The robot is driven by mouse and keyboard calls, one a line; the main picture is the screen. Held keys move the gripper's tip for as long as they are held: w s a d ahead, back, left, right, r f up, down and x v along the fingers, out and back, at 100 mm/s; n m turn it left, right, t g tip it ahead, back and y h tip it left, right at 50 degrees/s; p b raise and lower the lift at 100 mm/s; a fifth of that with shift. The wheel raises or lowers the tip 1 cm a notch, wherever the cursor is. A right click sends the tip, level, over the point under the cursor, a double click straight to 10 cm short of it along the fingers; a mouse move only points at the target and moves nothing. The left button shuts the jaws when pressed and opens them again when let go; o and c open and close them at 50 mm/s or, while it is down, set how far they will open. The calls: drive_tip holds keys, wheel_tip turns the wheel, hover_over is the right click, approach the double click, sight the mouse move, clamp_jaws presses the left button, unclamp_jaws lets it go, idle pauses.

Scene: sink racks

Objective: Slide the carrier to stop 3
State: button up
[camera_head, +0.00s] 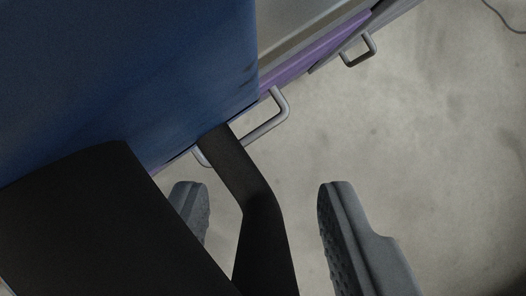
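My gripper (262,188) shows at the bottom middle, its two grey ribbed fingers wide apart. A bent black bar (246,190) runs between the fingers in the picture, from the blue surface's edge down to the bottom edge. I cannot tell whether it touches either finger. A broad black piece (100,215) fills the lower left and hides part of the left finger's surroundings. I cannot tell whether the bar or the black piece belongs to the carrier. No carrier or stop marking can be made out with certainty.
A large blue surface (110,75) fills the upper left. Purple fronts (310,52) lie along its edge, with a metal handle (285,105) and another handle (372,45) farther up. Bare grey floor (430,150) lies to the right. A thin cable (503,20) shows at the top right.

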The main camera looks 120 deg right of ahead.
drive_tip(key=shift+w+a+f, duration=0.15)
drive_tip(key=shift+f, duration=0.4)
clamp_jaws()
